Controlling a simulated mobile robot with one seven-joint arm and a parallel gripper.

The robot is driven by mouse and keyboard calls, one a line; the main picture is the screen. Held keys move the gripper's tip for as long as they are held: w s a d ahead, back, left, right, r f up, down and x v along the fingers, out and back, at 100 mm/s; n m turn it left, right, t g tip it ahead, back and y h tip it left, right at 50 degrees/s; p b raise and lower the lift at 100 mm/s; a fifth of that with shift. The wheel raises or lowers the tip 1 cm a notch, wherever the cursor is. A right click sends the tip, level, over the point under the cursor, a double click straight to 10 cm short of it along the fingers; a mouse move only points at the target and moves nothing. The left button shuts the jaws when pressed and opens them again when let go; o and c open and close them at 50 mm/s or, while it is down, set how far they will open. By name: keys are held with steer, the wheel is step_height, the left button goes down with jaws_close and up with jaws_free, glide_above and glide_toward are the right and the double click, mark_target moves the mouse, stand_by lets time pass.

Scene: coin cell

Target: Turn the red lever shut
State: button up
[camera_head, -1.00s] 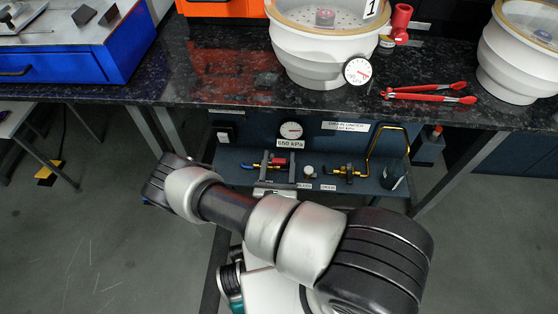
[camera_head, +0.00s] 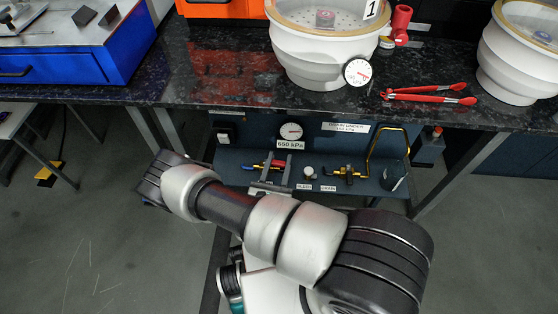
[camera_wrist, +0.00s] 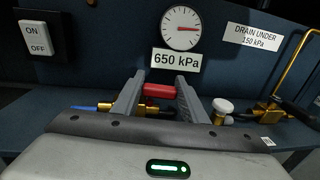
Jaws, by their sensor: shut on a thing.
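The red lever (camera_wrist: 158,91) sits on a brass valve with a blue hose, below the 650 kPa label, and shows in the wrist view between my fingers. In the head view the red lever (camera_head: 279,163) shows small behind the fingers. My gripper (camera_wrist: 159,92) has one grey finger on each side of the lever and is shut on it. The head view shows my gripper (camera_head: 276,172) at the lower panel, under the bench. The brass valve body (camera_wrist: 148,108) is partly hidden by the fingers and gripper body.
A gauge (camera_wrist: 181,28) is above the lever. A white knob (camera_wrist: 222,106) and a second brass valve (camera_head: 349,172) with a bent yellow pipe (camera_head: 371,140) are to the right. An on/off switch (camera_wrist: 35,38) is to the left. The bench top (camera_head: 200,70) overhangs the panel.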

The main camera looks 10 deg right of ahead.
mark_target(284, 166)
steer(key=m+g+h, duration=0.1)
steer(key=h, duration=0.1)
steer(key=m+g+h, duration=0.1)
steer(key=m, duration=0.1)
steer(key=s+a+m+g+h, duration=0.1)
steer(key=g+h, duration=0.1)
steer(key=shift+s+h, duration=0.1)
steer(key=shift+h, duration=0.2)
steer(key=m+g+h, duration=0.2)
steer(key=g, duration=0.1)
steer(key=a+m+g+h, duration=0.1)
steer(key=m, duration=0.1)
steer(key=shift+s+a+f+g, duration=0.1)
steer(key=shift+s+g, duration=0.3)
steer(key=m+g, duration=0.1)
steer(key=g, duration=0.1)
steer(key=a+m+g+h, duration=0.1)
steer(key=m+g, duration=0.1)
steer(key=g, duration=0.1)
steer(key=shift+s+m+h, duration=0.15)
steer(key=shift+m+h, duration=0.15)
steer(key=shift+a+m+g, duration=0.2)
steer(key=shift+m+g, duration=0.35)
steer(key=shift+g, duration=0.4)
steer(key=shift+a+m+g, duration=0.25)
steer(key=shift+m+g, duration=0.35)
steer(key=shift+g, duration=0.4)
steer(key=shift+a+m+g, duration=0.2)
steer(key=shift+m+g, duration=0.35)
steer(key=shift+g, duration=0.4)
